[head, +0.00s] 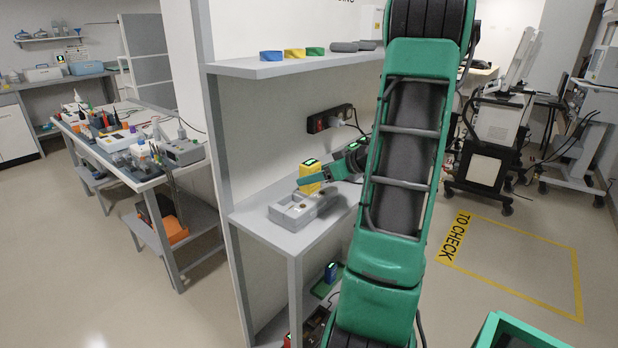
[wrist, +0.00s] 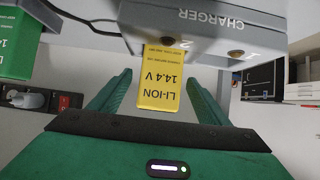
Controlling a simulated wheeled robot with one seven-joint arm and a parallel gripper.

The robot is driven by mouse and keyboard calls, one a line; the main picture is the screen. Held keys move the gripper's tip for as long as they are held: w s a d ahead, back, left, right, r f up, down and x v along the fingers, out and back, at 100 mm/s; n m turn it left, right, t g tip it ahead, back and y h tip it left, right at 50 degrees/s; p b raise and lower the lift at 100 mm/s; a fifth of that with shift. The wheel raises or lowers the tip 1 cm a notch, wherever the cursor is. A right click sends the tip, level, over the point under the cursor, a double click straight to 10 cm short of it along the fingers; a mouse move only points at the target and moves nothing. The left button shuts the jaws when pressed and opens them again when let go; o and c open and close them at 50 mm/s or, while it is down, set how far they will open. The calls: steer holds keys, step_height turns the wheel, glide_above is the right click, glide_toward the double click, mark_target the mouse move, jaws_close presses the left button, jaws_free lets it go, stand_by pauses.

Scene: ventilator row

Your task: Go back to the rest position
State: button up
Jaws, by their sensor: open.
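A yellow battery (head: 310,176) stands upright at the back left of the grey charger (head: 290,214) on the bench. In the wrist view, the yellow battery (wrist: 158,93) is marked LI-ION 14.4 V and meets the edge of the charger (wrist: 205,20); how deep it sits cannot be told. My gripper (wrist: 159,78) is open, with one finger on each side of this battery and gaps visible. In the head view, a green finger of my gripper (head: 312,181) crosses in front of the battery. My arm hides the bench's right part.
A green battery (wrist: 20,42) is near my gripper in the wrist view. The upper shelf (head: 290,67) holds blue, yellow and green items above the bench. A power strip (head: 330,118) is on the wall. Floor with a yellow TO CHECK outline (head: 515,255) is clear at right.

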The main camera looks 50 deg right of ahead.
steer(key=v, duration=0.8)
steer(key=shift+s+r, duration=0.2)
steer(key=shift+s, duration=0.05)
